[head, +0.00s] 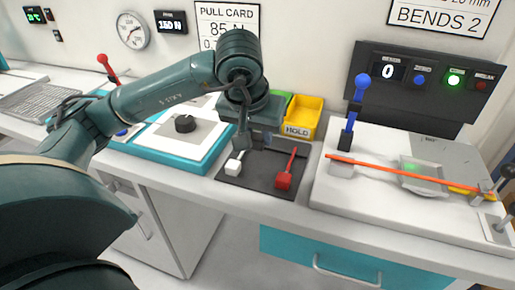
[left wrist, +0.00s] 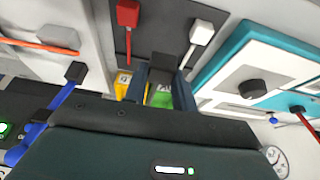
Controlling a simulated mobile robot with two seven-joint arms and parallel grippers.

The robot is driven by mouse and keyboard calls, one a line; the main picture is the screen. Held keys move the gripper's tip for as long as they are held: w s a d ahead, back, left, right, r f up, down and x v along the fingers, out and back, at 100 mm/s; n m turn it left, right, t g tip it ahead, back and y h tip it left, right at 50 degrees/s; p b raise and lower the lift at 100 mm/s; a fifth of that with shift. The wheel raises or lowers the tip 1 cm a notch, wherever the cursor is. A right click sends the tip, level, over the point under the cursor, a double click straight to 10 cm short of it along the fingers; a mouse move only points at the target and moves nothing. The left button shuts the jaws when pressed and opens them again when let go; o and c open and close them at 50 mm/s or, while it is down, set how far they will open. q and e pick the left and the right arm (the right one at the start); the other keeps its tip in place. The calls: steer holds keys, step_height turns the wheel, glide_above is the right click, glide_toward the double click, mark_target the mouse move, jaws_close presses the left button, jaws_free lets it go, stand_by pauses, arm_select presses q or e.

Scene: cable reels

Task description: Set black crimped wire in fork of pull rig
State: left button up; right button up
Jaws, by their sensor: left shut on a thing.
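My left gripper (head: 243,143) hangs over the dark mat (head: 232,180), pointing down, and is shut on a black crimped wire (left wrist: 172,64). The wire's black block shows between the fingers in the left wrist view; the rest of it is hidden. The white-ended wire (head: 233,163) and the red-ended wire (head: 284,180) lie on the mat on either side. The pull rig (head: 180,140), a teal-edged unit with a light top and a black knob (head: 185,124), stands left of the mat. I cannot make out its fork. My right gripper is not in view.
A yellow HOLD bin (head: 303,118) and a green bin (left wrist: 163,100) stand behind the mat. A red lever (head: 107,66) rises at the left. At right, an orange wire (head: 400,171) lies across a rig with a blue lever (head: 357,96).

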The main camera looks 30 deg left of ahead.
arm_select(q)
step_height(320, 180, up, 2)
steer(key=shift+p, duration=0.35)
steer(key=shift+r+p, duration=1.15)
steer(key=shift+r, duration=0.65)
